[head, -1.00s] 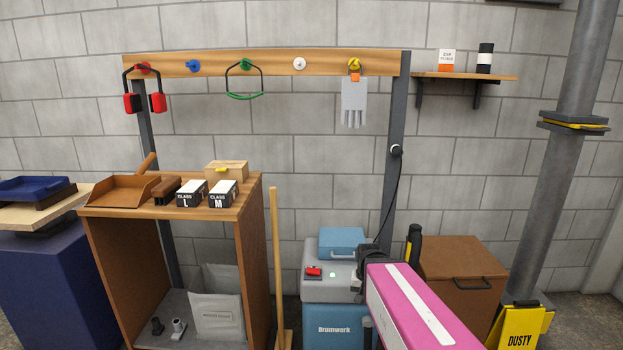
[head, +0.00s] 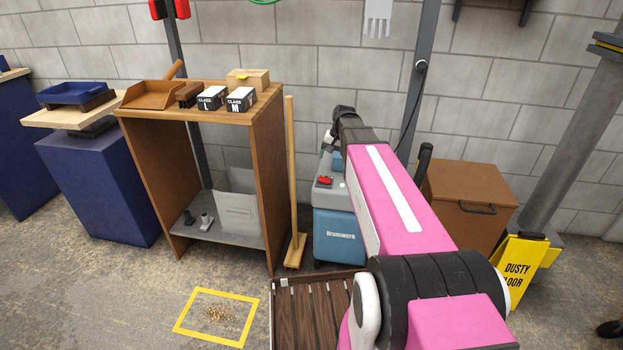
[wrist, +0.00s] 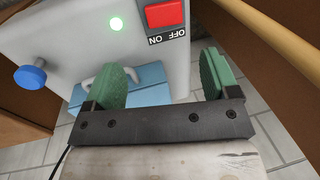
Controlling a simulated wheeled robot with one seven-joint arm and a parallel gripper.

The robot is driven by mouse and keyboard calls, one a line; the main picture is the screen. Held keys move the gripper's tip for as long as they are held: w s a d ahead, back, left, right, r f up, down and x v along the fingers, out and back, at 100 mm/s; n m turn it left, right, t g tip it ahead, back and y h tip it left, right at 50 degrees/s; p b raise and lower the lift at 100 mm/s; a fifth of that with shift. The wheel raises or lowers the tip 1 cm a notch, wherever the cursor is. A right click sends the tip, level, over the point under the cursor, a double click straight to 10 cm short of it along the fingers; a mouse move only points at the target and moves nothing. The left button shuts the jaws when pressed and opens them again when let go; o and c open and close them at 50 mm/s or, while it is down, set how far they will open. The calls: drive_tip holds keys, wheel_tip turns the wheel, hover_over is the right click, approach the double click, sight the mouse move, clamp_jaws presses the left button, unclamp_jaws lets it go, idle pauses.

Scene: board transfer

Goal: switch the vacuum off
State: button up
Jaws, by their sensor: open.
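The vacuum (head: 334,236) is a grey and blue box labelled "Brumwork", standing on the floor right of the wooden cabinet. Its red switch (head: 324,181) is on the grey top. In the wrist view the red switch (wrist: 165,13) is at the top edge, with "OFF ON" upside down beside it. A green light (wrist: 116,24) glows left of it. My gripper (wrist: 163,80) is open, its two green-padded fingers apart with nothing held between them. The switch lies beyond the fingertips, apart from them. In the head view my pink arm covers the vacuum's right side.
The wooden cabinet (head: 262,190) and a broom (head: 292,175) stand close on the vacuum's left. A brown box (head: 465,190) and a yellow sign (head: 517,268) are on the right. A slatted pallet (head: 272,318) lies in front. A blue knob (wrist: 30,77) sticks out in the wrist view.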

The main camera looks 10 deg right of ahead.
sight(325, 178)
drive_tip(key=f, duration=0.3)
drive_tip(key=a+f, duration=0.1)
drive_tip(key=f, duration=0.3)
drive_tip(key=w+a+f, duration=0.1)
drive_tip(key=f, duration=0.2)
drive_tip(key=shift+a+f, duration=0.2)
drive_tip(key=shift+a, duration=0.05)
